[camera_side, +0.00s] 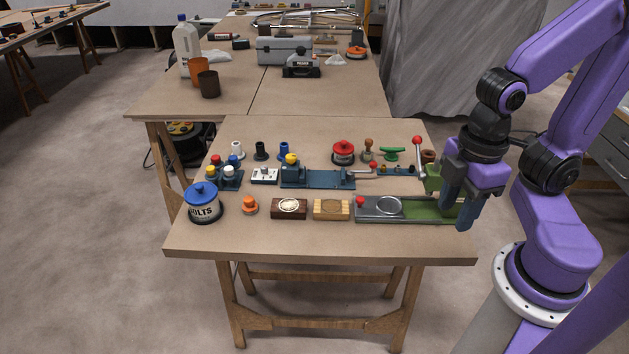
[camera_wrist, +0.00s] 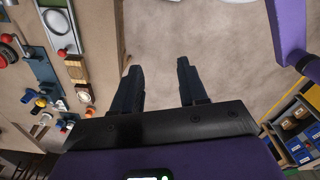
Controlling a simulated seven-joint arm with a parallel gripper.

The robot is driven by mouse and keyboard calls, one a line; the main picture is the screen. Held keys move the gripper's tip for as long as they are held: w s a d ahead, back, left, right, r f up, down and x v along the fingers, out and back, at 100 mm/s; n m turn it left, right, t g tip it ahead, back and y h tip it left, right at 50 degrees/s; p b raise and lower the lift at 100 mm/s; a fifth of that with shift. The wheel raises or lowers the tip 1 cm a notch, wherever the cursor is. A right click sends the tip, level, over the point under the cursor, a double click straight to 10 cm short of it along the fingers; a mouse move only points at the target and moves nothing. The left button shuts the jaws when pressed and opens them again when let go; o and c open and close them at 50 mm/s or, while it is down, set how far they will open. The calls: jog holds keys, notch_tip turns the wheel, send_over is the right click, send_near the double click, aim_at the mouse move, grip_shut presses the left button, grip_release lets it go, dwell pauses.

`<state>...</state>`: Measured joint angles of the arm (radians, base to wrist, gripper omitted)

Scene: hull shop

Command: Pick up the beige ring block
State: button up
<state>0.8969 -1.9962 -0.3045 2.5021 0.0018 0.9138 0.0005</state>
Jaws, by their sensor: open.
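The beige ring block (camera_side: 331,209), a light wooden block with a round ring mark on its top, lies on the table near the front edge. It sits between a dark brown block with a pale round mark (camera_side: 289,208) and a grey-green fixture (camera_side: 405,208). In the wrist view the beige ring block (camera_wrist: 75,68) is at the left, outside the jaws. My gripper (camera_side: 457,207) is open and empty at the right end of the table, well to the right of the block. In the wrist view bare floor shows between its fingers (camera_wrist: 159,68).
A red-knobbed lever (camera_side: 417,141) stands near my gripper. A blue-lidded tin (camera_side: 203,203) and an orange knob piece (camera_side: 250,206) stand left of the blocks. Behind them is a blue slide fixture (camera_side: 318,179). The table strip before the blocks is clear.

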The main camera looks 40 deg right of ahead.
dwell(0.3)
jog(key=o, duration=0.9)
jog(key=m, duration=0.4)
send_over(331, 206)
notch_tip(331, 206, down, 9)
notch_tip(331, 206, down, 17)
jog(key=shift+r, duration=0.1)
